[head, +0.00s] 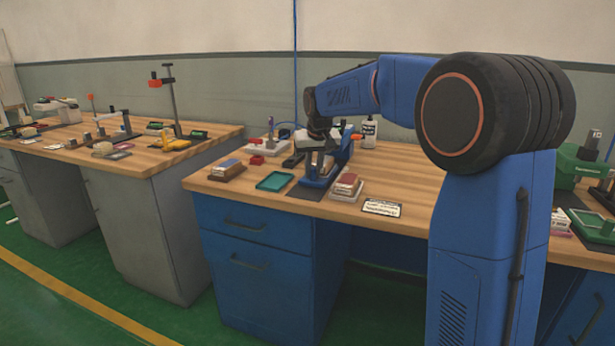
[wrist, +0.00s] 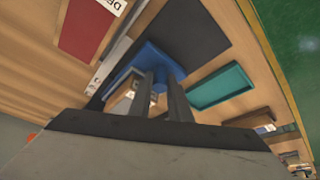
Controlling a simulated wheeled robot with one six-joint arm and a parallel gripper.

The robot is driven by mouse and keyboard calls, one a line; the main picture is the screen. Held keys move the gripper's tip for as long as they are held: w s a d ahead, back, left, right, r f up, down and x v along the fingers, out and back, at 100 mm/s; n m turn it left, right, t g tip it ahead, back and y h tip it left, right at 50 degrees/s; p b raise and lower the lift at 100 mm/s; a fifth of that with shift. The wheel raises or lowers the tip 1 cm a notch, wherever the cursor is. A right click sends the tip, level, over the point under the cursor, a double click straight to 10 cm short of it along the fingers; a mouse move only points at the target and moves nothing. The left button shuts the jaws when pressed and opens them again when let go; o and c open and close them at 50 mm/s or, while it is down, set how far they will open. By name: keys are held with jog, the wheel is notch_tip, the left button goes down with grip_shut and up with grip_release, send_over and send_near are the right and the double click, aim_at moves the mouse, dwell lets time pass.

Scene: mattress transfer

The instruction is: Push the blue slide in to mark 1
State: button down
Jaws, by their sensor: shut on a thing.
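The blue slide (head: 318,181) sits low at the front of a blue fixture on the middle bench. In the wrist view the blue slide (wrist: 158,62) shows just beyond and between my fingers. My gripper (head: 319,168) points down at it from above. The fingers (wrist: 161,92) are close together and shut on the slide, though the exact contact is partly hidden. A pale scale strip (wrist: 110,66) runs beside the slide in the wrist view. Its marks are too small to read, so I cannot tell where mark 1 is.
A teal tray (head: 274,181) lies left of the fixture, with a wood block (head: 226,172) beyond it. A red-topped box (head: 347,187) and a label card (head: 381,208) lie to the right. A white bottle (head: 369,132) stands behind. A dark mat (wrist: 190,35) lies under the fixture.

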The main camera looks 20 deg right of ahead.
jog(key=w+d, duration=0.2)
jog(key=w, duration=0.1)
jog(key=shift+w+d, duration=0.15)
jog(key=shift+d, duration=0.05)
jog(key=c, duration=1.9)
grip_release()
jog(key=shift+r, duration=0.15)
jog(key=shift+v, duration=8.65)
